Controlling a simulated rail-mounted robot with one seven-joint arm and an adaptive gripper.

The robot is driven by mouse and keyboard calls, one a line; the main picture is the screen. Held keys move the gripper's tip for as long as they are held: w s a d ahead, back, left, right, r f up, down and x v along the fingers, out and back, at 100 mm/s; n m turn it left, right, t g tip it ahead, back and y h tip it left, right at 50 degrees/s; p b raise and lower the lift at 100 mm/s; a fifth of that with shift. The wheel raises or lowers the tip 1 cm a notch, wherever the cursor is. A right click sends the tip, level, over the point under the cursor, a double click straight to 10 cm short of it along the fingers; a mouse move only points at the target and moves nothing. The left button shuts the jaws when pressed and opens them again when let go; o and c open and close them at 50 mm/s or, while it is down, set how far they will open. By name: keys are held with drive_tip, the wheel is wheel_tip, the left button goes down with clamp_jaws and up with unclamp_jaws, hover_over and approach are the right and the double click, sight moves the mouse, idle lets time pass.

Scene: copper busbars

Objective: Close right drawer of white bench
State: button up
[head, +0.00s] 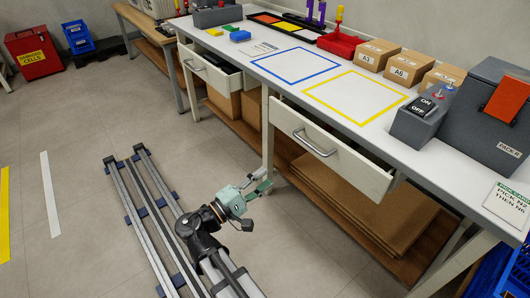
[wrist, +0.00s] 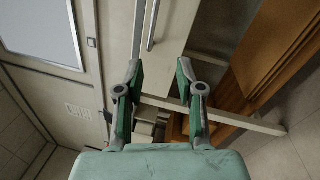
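The white bench (head: 355,72) has two drawers on its front side. The right drawer (head: 325,148) is pulled partly out, with its pale front standing clear of the bench and a metal bar handle (head: 313,143) across it. In the wrist view a pale panel with a bar handle (wrist: 152,25), apparently this drawer's front, lies beyond the fingertips. My gripper (head: 266,179) is low, to the left of the right drawer and apart from it. In the wrist view my gripper (wrist: 160,78) has its green fingers spread, with nothing held between them.
The left drawer (head: 212,72) is also partly out. A lower wooden shelf (head: 235,118) holds cartons, with flat brown boards (head: 355,205) under the right drawer. A bench leg (head: 267,125) stands between the drawers. Floor before the bench is clear beside my rail.

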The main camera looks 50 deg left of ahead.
drive_tip(key=m, duration=0.1)
drive_tip(key=m+b, duration=0.2)
drive_tip(key=b, duration=0.2)
approach(308, 145)
drive_tip(key=w, duration=0.3)
drive_tip(key=w+r, duration=0.1)
drive_tip(key=w, duration=0.6)
drive_tip(key=shift+w+d+r, duration=0.15)
drive_tip(key=shift+d, duration=0.1)
clamp_jaws()
